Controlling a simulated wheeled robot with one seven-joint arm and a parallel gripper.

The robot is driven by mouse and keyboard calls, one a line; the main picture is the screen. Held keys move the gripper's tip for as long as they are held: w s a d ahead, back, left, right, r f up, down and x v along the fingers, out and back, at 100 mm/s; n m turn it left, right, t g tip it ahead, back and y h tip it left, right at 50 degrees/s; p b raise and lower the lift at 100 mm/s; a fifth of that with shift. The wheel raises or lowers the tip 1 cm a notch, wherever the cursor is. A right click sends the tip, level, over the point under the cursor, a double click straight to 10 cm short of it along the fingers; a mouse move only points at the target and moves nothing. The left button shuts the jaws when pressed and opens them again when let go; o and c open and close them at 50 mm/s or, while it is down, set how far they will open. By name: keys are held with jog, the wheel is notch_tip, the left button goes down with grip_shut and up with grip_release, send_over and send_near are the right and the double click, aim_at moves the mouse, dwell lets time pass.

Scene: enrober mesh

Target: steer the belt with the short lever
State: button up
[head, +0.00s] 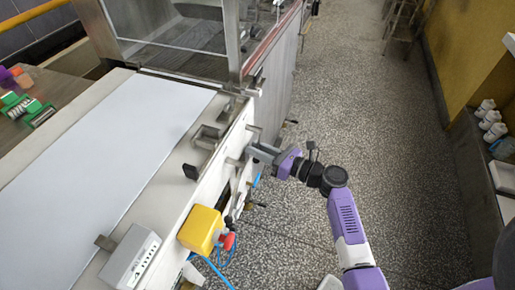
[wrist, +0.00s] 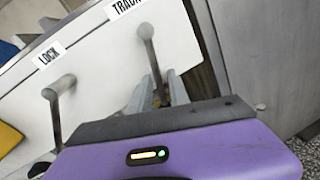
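The white side panel (wrist: 105,75) carries two grey bent levers in the wrist view. One lever (wrist: 150,58) hangs under the TRACK label (wrist: 128,6), the other (wrist: 55,120) under the LOCK label (wrist: 48,53). Which is shorter is hard to tell, as my gripper's body hides the lower ends. My gripper (wrist: 160,82) is at the TRACK lever, its two grey fingers apart with the lever's lower part seeming to run between them. A gap shows between the fingers; contact is not clear. In the head view my gripper (head: 255,152) is at the machine's side. The pale belt (head: 95,150) lies on top.
A yellow box (head: 201,229) with a red knob and blue cables sits on the machine's side, nearer me. A grey control box (head: 131,262) stands at the belt's near end. The speckled floor aisle (head: 350,90) to the right is clear. White bottles (head: 490,120) stand on the right ledge.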

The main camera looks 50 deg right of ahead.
jog(key=shift+o, duration=0.2)
jog(key=s+d, duration=0.1)
jog(key=s, duration=0.6)
jog(key=shift+s+r, duration=0.15)
jog(key=shift+s, duration=0.2)
jog(key=shift+d, duration=0.1)
dwell(0.3)
